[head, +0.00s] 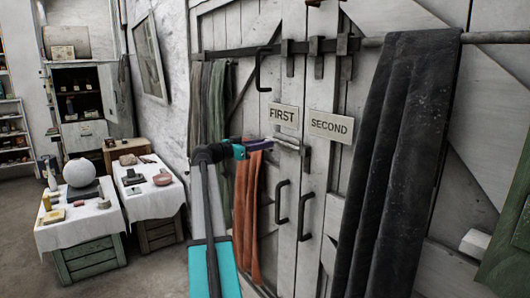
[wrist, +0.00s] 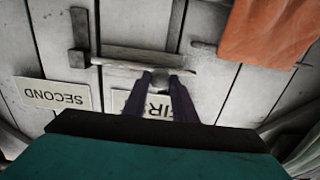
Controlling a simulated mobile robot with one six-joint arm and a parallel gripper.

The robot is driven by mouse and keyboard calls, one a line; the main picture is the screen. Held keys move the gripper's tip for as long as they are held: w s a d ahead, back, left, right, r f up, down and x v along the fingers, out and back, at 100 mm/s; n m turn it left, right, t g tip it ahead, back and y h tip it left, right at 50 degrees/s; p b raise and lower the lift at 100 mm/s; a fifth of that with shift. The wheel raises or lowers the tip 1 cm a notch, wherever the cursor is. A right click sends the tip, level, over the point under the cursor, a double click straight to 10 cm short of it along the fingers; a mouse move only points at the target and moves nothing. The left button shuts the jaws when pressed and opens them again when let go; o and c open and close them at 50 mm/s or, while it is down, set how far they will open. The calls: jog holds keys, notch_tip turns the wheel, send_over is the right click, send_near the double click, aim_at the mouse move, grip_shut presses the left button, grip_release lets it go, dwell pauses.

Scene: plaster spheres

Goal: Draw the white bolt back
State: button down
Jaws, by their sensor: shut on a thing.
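The white bolt (head: 288,145) is a pale bar lying level across the white plank doors (head: 228,28), just under the FIRST sign (head: 283,117). In the wrist view, which is upside down, the bolt (wrist: 125,58) runs across the planks. One end meets a dark bracket (wrist: 80,55), also seen in the head view (head: 306,158); I cannot tell how far it goes in. My gripper (head: 272,141) reaches the bolt from the left. In the wrist view its two dark fingers (wrist: 160,80) are shut on the bolt's round knob, which they partly hide.
An orange cloth (head: 247,215) hangs below my gripper. Black handles (head: 281,204) and a SECOND sign (head: 331,127) are on the doors. A dark curtain (head: 400,150) hangs at right from a rail. Cloth-covered crates (head: 82,232) with a white sphere (head: 80,172) stand left.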

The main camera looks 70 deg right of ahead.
jog(key=shift+w+d+r+b, duration=0.1)
jog(key=shift+w+d+b, duration=0.15)
jog(key=shift+w+b, duration=0.15)
jog(key=shift+w+d+r+b, duration=0.1)
jog(key=shift+w+d+b, duration=0.2)
jog(key=shift+w, duration=0.2)
jog(key=c, duration=1.8)
grip_release()
jog(key=shift+c, duration=0.2)
jog(key=o, duration=0.4)
jog(key=shift+w+f, duration=0.15)
jog(key=shift+c, duration=0.2)
jog(key=shift+a, duration=0.1)
